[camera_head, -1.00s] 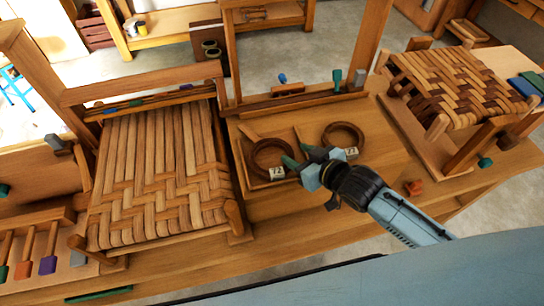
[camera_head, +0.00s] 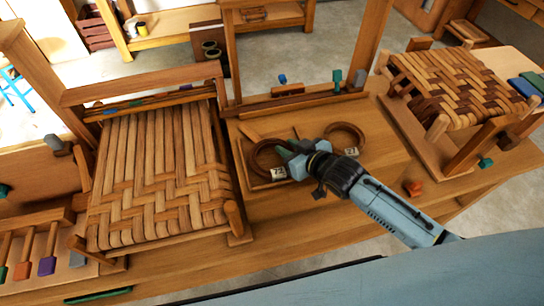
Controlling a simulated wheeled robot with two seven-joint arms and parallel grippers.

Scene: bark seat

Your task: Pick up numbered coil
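The left coil (camera_head: 256,160) has a white tag (camera_head: 278,173) that seems to read 72 or 73. The right coil (camera_head: 345,128) has a white tag (camera_head: 352,151) that seems to read 21. My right gripper (camera_head: 287,150) reaches in from the lower right, its green-tipped fingers at the right rim of the left coil. The fingers overlap the rim in this view; I cannot tell whether they grip it. My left gripper is not in view.
A half-woven bark seat (camera_head: 155,175) stands left of the tray. A finished woven stool (camera_head: 460,85) stands to the right. A wooden rail (camera_head: 300,103) with small tools runs behind the tray. An orange piece (camera_head: 412,187) lies on the bench.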

